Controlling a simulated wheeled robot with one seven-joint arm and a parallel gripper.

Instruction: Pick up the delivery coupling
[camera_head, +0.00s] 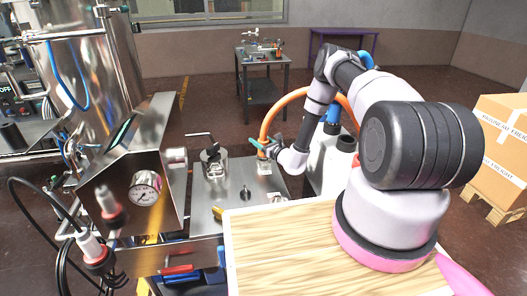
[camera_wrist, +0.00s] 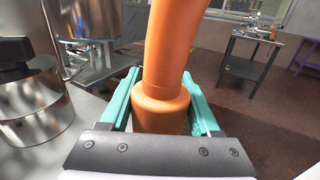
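The delivery coupling appears to be the thick orange end collar (camera_wrist: 160,108) of the orange hose, seen upright in the wrist view. My gripper (camera_wrist: 160,88) has one teal finger on each side of it, with the collar filling most of the gap. Whether both fingers press on it cannot be told. In the head view my gripper (camera_head: 267,149) is at the lower end of the orange hose (camera_head: 266,124), above a small fitting (camera_head: 264,168) on the steel worktop. The collar's lower end is hidden behind my gripper's palm in the wrist view.
A steel filler machine with a pressure gauge (camera_head: 145,194) stands on the left. A metal canister (camera_head: 212,160) with a black lever is close left of my gripper. A dark side table (camera_head: 263,88) stands behind. A cardboard box (camera_head: 503,140) on a pallet is at right.

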